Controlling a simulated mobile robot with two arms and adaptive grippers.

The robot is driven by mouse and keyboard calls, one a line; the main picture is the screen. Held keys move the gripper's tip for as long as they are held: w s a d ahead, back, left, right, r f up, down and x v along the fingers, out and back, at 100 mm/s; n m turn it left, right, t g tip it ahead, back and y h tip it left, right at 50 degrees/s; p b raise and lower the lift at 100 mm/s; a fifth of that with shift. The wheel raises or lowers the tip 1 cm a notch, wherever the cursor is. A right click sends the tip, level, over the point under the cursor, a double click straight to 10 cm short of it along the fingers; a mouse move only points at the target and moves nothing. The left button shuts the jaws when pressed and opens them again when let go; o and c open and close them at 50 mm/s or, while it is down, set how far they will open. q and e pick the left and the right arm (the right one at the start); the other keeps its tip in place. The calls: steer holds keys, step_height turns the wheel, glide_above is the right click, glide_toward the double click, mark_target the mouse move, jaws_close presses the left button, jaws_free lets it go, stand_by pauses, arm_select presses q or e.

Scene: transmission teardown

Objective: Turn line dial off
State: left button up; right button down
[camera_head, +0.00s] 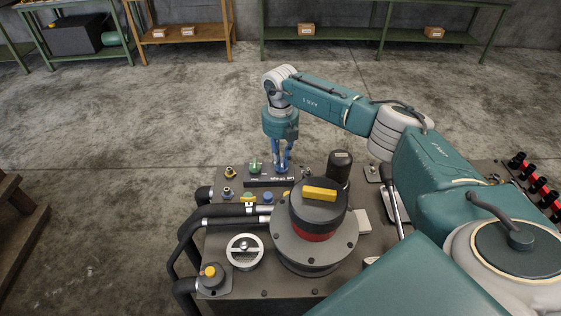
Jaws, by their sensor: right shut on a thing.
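My right gripper (282,165) reaches down from above onto the back edge of the machine's top plate. Its blue fingers are shut on a small dial, which they mostly hide; I take it to be the line dial, but its pointer and markings cannot be read. A dark label strip (259,183) lies just in front of the fingers. A green-topped knob (255,168) stands just left of the gripper, apart from it. My left gripper is not in view.
The machine top (229,286) also carries a black and red drum with a yellow handle (320,194), a round handwheel (245,251), a yellow-topped knob (210,272) and a black cylinder (340,166). Black hoses (196,222) run along its left. Shelves line the back wall.

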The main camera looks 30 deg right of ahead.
steer(key=shift+n, duration=0.4)
steer(key=c, duration=1.6)
jaws_free()
steer(key=shift+c, duration=0.2)
steer(key=shift+r, duration=0.15)
step_height(320, 180, up, 12)
